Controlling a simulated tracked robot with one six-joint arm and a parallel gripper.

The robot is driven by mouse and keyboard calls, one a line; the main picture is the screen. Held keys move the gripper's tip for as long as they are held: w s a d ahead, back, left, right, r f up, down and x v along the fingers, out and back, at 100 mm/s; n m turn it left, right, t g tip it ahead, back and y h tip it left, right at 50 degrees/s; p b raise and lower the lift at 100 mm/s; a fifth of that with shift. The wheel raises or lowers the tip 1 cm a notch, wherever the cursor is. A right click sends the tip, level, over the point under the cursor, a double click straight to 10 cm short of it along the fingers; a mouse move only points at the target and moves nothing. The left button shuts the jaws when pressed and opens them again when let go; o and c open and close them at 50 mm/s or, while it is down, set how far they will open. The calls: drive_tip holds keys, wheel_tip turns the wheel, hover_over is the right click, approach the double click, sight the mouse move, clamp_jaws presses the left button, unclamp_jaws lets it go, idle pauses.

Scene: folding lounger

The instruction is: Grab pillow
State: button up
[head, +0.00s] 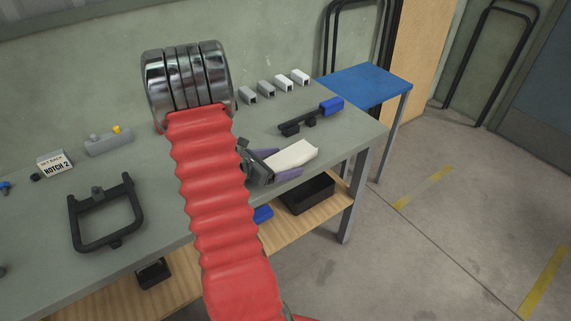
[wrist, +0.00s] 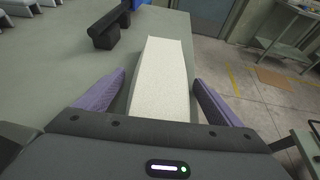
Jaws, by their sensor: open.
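The pillow looks like a white, flat oblong block (head: 293,154) lying near the front right edge of the grey-green workbench (head: 160,205). It also shows in the wrist view (wrist: 161,80), running away from me between the fingers. My gripper (head: 285,160) is open, with one purple finger on each side of the pillow. In the wrist view the purple fingertips (wrist: 158,82) stand apart from the pillow's sides, with a gap on both sides. The near end of the pillow is hidden by my gripper body.
A black bar with a blue end (head: 311,117) lies just beyond the pillow. Several small grey and white blocks (head: 267,88) stand at the back. A black frame (head: 105,215) lies at left. A blue table (head: 365,85) stands at right. A black bin (head: 307,194) sits on the lower shelf.

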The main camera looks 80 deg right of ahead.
drive_tip(key=shift+c, duration=0.4)
drive_tip(key=c, duration=1.1)
